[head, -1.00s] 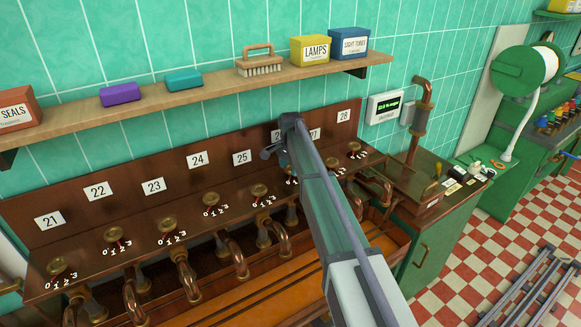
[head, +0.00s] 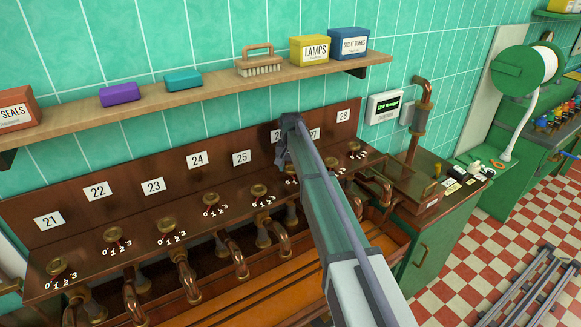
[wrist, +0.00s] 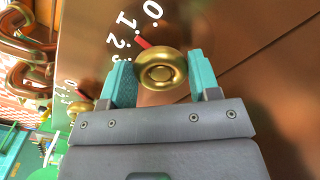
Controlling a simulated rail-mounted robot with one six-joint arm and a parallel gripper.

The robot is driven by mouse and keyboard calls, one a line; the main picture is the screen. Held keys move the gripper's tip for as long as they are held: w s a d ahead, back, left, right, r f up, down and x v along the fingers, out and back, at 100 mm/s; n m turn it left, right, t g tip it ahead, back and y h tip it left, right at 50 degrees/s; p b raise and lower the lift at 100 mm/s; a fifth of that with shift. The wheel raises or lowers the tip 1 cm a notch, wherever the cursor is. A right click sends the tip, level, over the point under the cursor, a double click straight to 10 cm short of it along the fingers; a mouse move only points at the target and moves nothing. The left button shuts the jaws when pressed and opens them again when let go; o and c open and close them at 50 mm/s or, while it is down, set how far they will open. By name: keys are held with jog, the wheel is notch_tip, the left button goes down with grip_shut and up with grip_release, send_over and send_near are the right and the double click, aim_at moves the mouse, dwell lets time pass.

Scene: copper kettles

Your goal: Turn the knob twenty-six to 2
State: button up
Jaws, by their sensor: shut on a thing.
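Knob twenty-six is the round brass knob (wrist: 162,72) in the wrist view, between my gripper's two teal fingers (wrist: 156,60). My gripper is shut on it, one finger on each side. Its red pointer (wrist: 144,41) points up and left, about at the 1 of the white 0, 1, 2, 3 marks. In the head view my gripper (head: 282,158) is at the panel below the partly covered 26 plate (head: 276,135). My arm hides this knob there.
Knob 25 (head: 259,191) and knob 24 (head: 210,199) stand to the left on the copper bench, knob 28 (head: 354,148) to the right. Curved copper pipes (head: 281,238) hang below. A wooden shelf (head: 215,82) with boxes and a brush runs above the panel.

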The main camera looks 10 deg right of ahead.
aim_at(291, 168)
jog(key=shift+d+n, duration=0.1)
jog(key=shift+n, duration=2.1)
jog(key=o, duration=0.9)
notch_tip(291, 168, up, 11)
jog(key=p, duration=1)
jog(key=shift+f+p, duration=0.15)
jog(key=shift+p, duration=0.25)
